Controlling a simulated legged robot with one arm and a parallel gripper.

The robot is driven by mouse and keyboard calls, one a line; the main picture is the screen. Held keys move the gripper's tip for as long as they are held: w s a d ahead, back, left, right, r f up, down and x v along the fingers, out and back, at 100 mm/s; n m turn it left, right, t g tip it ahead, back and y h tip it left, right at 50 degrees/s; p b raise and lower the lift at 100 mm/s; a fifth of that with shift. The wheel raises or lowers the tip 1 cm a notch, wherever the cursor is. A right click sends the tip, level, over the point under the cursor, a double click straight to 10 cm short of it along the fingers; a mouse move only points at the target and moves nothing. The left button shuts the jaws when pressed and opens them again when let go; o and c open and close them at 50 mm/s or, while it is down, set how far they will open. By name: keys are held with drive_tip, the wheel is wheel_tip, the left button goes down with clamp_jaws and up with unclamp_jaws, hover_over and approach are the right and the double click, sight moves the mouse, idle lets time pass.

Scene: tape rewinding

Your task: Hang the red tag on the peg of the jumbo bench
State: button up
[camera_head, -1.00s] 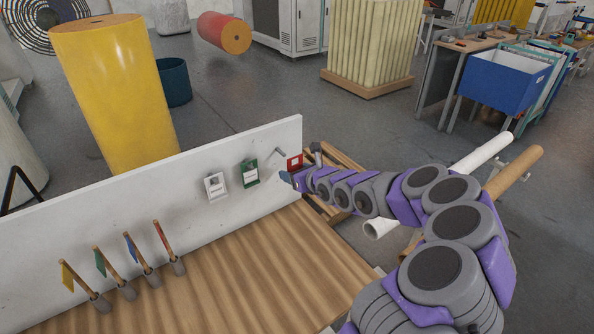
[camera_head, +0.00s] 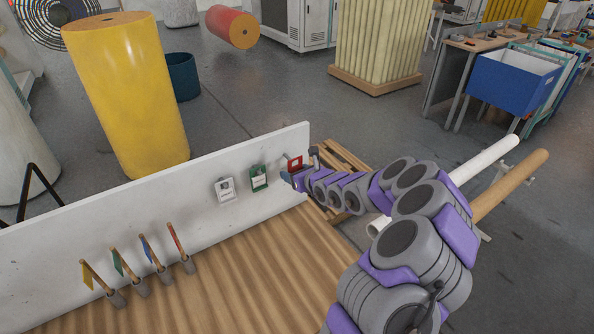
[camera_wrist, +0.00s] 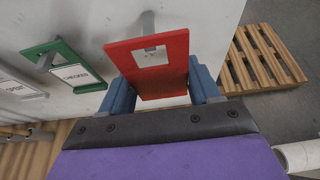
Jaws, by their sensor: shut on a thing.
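The red tag (camera_wrist: 160,80) has a red frame and a white label. My gripper (camera_wrist: 162,88) is shut on its lower part, with a blue finger at each side. In the head view, the red tag (camera_head: 295,164) is at the right end of the bench's white back panel. The bare grey peg (camera_wrist: 148,22) sticks out of the panel just behind the tag's top edge. The jumbo bench (camera_head: 220,265) has a striped wooden top.
A green tag (camera_head: 259,178) and a white tag (camera_head: 225,190) hang on the panel left of the red one. Several small coloured flags (camera_head: 148,250) stand at the bench's left. A wooden pallet (camera_wrist: 262,60) lies on the floor beyond the panel's right end.

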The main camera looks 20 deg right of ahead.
sight(285, 166)
drive_tip(key=shift+w+a+f+p, duration=0.1)
drive_tip(key=shift+w+a+p, duration=0.1)
drive_tip(key=shift+w+p, duration=0.55)
drive_tip(key=shift+w+a+f+p, duration=0.1)
drive_tip(key=shift+w+a+p, duration=0.05)
drive_tip(key=shift+w+p, duration=0.6)
drive_tip(key=shift+s+f, duration=0.1)
drive_tip(key=shift+f, duration=0.05)
